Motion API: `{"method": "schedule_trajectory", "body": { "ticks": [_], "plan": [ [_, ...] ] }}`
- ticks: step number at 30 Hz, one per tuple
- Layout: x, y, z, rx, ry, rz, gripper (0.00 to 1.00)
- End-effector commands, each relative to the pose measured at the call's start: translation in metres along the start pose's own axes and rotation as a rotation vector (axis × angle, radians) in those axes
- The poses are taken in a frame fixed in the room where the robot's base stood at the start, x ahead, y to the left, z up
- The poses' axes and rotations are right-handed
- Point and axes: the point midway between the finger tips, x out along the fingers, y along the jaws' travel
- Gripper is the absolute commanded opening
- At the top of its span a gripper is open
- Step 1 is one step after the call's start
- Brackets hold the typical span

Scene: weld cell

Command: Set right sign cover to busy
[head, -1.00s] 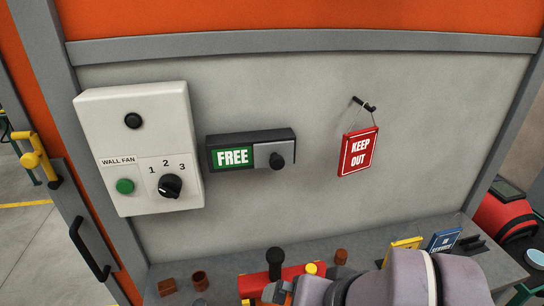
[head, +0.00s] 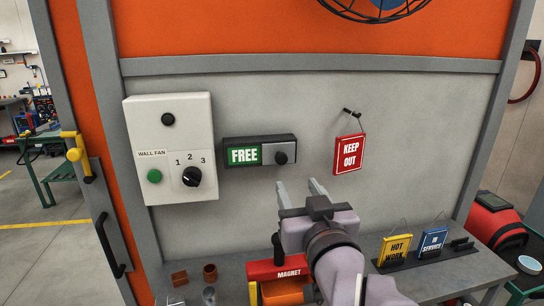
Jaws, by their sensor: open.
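The sign (head: 230,142) is a dark wall-mounted holder with a green FREE panel (head: 244,156) showing on its left half. A grey sliding cover (head: 270,154) with a round black knob (head: 281,158) sits over its right half. My gripper (head: 301,188) is in front of the wall, below and a little right of the knob, with its two fingers pointing up towards the wall. The fingers are apart with nothing between them. The gripper looks clear of the sign.
A white wall fan box (head: 200,122) with a green button and dial is left of the sign. A red KEEP OUT sign (head: 348,154) hangs from a peg at right. Below, the bench holds a red magnet block (head: 262,270), yellow (head: 396,249) and blue (head: 432,242) signs, and small brown cups.

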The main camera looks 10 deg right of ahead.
Motion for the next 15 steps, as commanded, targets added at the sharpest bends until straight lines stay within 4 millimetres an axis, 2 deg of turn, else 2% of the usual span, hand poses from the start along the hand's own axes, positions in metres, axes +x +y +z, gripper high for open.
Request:
{"method": "schedule_trajectory", "body": {
  "ticks": [1, 9, 15],
  "plan": [
    [0.012, 0.000, -0.012, -0.001, -0.012, 0.000, 0.47],
    [0.090, 0.000, 0.000, 0.000, -0.002, 0.000, 0.47],
    [0.123, 0.000, -0.001, -0.001, -0.001, 0.000, 0.47]
  ]
}}
